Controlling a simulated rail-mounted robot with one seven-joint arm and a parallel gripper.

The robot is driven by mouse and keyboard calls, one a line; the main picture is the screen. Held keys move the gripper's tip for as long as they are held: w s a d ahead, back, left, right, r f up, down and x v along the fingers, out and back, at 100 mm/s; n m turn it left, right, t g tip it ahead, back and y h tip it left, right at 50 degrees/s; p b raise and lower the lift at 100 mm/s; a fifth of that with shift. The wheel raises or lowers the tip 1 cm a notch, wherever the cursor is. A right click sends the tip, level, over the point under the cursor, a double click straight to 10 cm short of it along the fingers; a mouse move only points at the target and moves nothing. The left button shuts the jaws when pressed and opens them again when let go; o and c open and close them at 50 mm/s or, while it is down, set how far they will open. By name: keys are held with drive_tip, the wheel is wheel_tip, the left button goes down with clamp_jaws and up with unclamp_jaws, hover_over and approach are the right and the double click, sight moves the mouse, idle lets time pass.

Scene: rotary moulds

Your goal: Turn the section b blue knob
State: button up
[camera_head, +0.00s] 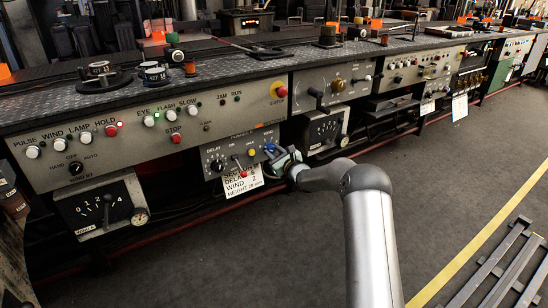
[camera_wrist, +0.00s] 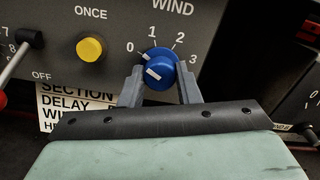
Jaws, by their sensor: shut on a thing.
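The blue knob (camera_wrist: 162,70) sits on a grey panel under the word WIND, with a dial marked 0, 1, 2 and 3 around it. Its white mark points up and left, near the 0. My gripper (camera_wrist: 160,76) has one grey finger on each side of the knob and is shut on it. In the head view, my gripper (camera_head: 284,158) reaches the right end of a small control box (camera_head: 238,151). The blue knob (camera_head: 270,148) is partly visible there beside the fingers.
A white card (camera_head: 243,181) hangs below the box. A lever box (camera_head: 324,130) stands close on the right. Open floor (camera_head: 300,250) lies in front.

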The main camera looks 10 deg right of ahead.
drive_tip(key=shift+n+b, duration=0.35)
drive_tip(key=shift+n, duration=0.15)
drive_tip(key=o, duration=1)
drive_tip(key=p+v, duration=0.4)
drive_tip(key=v, duration=1.3)
drive_tip(key=shift+s+d, duration=0.15)
